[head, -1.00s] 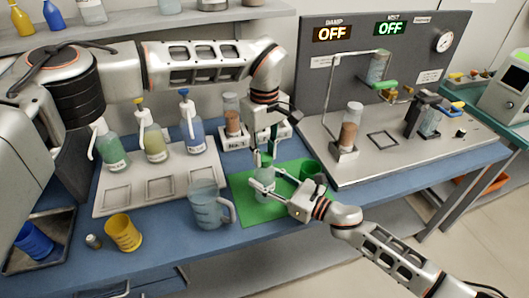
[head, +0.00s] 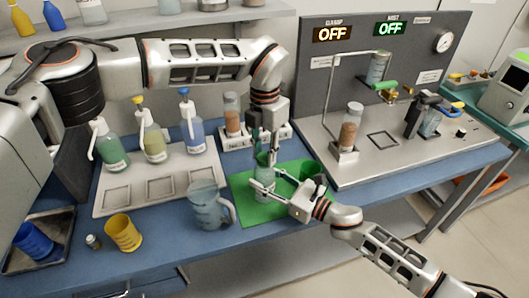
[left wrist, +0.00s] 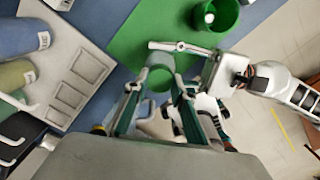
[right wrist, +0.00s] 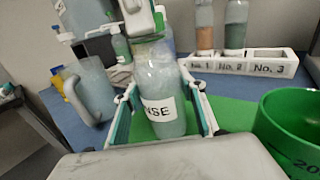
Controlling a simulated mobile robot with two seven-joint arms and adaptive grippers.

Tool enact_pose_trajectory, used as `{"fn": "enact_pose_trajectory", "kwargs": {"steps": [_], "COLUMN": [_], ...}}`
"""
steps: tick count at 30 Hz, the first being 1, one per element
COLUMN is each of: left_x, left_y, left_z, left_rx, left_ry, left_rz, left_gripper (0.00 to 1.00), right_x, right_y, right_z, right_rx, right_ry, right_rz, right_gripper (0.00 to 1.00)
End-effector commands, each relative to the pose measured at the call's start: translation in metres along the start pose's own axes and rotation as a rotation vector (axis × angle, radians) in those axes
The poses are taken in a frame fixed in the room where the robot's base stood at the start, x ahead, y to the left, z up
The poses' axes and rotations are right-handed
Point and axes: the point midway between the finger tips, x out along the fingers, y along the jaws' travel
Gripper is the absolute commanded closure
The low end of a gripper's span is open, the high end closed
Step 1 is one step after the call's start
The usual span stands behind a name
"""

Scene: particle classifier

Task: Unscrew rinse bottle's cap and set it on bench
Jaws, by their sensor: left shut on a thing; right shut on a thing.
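The rinse bottle (head: 265,185), clear with pale liquid and a white label, stands upright on the green mat (head: 240,208). Its label, partly reading "NSE", faces the right wrist view (right wrist: 160,112). My right gripper (head: 268,190) is shut around the bottle's body from the front right, with one finger on each side. My left gripper (head: 265,147) points straight down over the bottle and is shut on the green cap (head: 265,158) at its top. The fingers largely hide the cap, and I cannot tell how loose it is.
A green beaker (head: 313,172) stands right of the bottle, close to my right gripper. A clear jug (head: 208,205) stands to the left. The bench front (head: 170,235) has bare blue room.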

Motion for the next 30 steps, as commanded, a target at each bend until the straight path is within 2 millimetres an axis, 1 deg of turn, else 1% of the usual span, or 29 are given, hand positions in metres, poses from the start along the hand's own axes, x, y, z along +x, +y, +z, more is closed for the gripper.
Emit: {"fn": "enact_pose_trajectory", "kwargs": {"steps": [3, 30], "left_x": [-0.0002, -0.0009], "left_y": [-0.0002, -0.0005], "left_z": [-0.0001, 0.0004], "left_rx": [-0.213, -1.858], "left_ry": [0.001, 0.003], "left_rz": [-0.001, -0.002], "left_gripper": [1.00, 0.99], "right_x": [-0.0001, 0.0000], "right_y": [-0.0003, -0.0001], "right_z": [-0.0001, 0.0000], "right_rx": [0.001, 0.000], "right_ry": [0.000, 0.000], "right_rz": [-0.001, 0.000], "right_gripper": [1.00, 1.00]}}
